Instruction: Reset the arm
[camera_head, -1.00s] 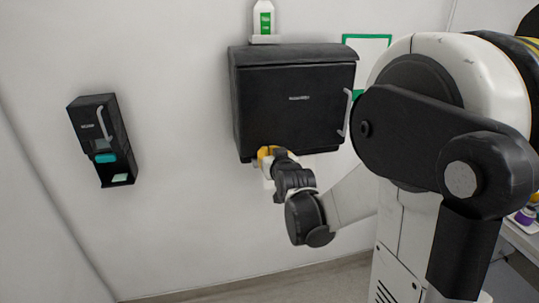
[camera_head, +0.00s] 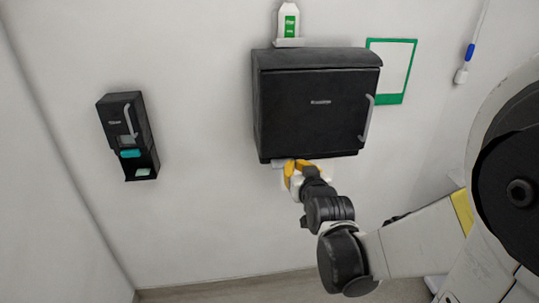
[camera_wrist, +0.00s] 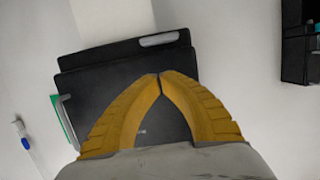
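My gripper (camera_head: 300,165) has yellow fingers and is just under the lower edge of the black wall cabinet (camera_head: 315,115) in the head view. In the wrist view, the fingertips of my gripper (camera_wrist: 160,76) meet and nothing shows between them. The cabinet (camera_wrist: 100,90) is behind the fingers there, and a pale grey strip (camera_wrist: 165,39) shows on its edge. I cannot tell whether the gripper touches the cabinet.
A smaller black dispenser (camera_head: 127,135) hangs on the wall at left. A white bottle (camera_head: 288,22) stands above the cabinet. A green-framed sheet (camera_head: 395,75) is on the wall at right. The wall between dispenser and cabinet is bare.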

